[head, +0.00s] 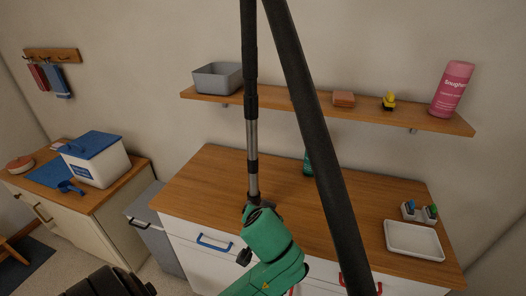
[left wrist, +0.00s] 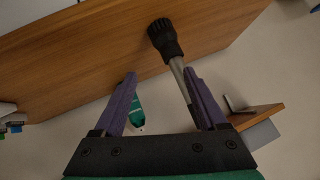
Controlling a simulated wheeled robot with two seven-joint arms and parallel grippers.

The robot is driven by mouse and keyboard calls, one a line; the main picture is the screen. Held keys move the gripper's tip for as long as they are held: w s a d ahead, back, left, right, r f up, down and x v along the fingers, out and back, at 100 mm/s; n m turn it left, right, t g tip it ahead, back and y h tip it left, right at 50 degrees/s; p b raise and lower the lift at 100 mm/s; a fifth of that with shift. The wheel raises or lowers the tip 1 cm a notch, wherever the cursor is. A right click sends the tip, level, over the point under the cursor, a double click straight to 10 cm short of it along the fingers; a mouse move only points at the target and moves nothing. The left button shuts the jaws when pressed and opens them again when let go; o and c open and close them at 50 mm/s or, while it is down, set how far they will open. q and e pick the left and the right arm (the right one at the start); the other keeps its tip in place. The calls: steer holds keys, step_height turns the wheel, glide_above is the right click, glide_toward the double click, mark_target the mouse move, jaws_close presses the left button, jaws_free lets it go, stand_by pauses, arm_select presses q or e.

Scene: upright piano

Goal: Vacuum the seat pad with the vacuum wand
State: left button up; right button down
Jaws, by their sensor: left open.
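A long upright tube with black sections and a silver middle (head: 252,140), apparently the vacuum wand, runs from the top of the head view down to a green arm link that hides its lower end. In the left wrist view a black round-ended piece on a silver tube (left wrist: 166,42) lies beyond my left gripper (left wrist: 160,76). The tube passes close to the inner side of the right-hand finger. The purple fingers are apart; I cannot tell whether they touch it. The fingers are hidden in the head view. My right gripper and the seat pad are not seen.
A thick dark bar (head: 315,130) crosses the head view diagonally. A wooden-topped cabinet (head: 205,180) carries a green bottle (head: 307,164) and a white tray (head: 413,240). A shelf (head: 290,103) hangs above. A side cabinet (head: 125,187) at left holds a blue-lidded box (head: 97,160).

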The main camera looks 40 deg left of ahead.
arm_select(q)
steer(key=w+r+n+t+y, duration=0.25)
steer(key=r+n+y, duration=0.2)
steer(key=r, duration=0.75)
steer(key=n+y, duration=0.3)
steer(key=y, duration=0.1)
glide_toward(249, 117)
step_height(249, 117, down, 2)
steer(key=p+x, duration=0.2)
steer(key=x, duration=0.2)
steer(key=p+x, duration=0.1)
steer(key=x, duration=0.4)
steer(key=w+p+x, duration=0.1)
steer(key=p+x, duration=0.1)
steer(key=x, duration=0.3)
steer(key=shift+d+p, duration=0.2)
steer(key=shift+p, duration=0.1)
steer(key=shift+w+a+f+t, duration=0.2)
steer(key=shift+a+t, duration=0.05)
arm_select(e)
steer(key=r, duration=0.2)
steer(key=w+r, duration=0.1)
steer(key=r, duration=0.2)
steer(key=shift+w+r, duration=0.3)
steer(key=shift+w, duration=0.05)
arm_select(q)
steer(key=shift+c, duration=0.3)
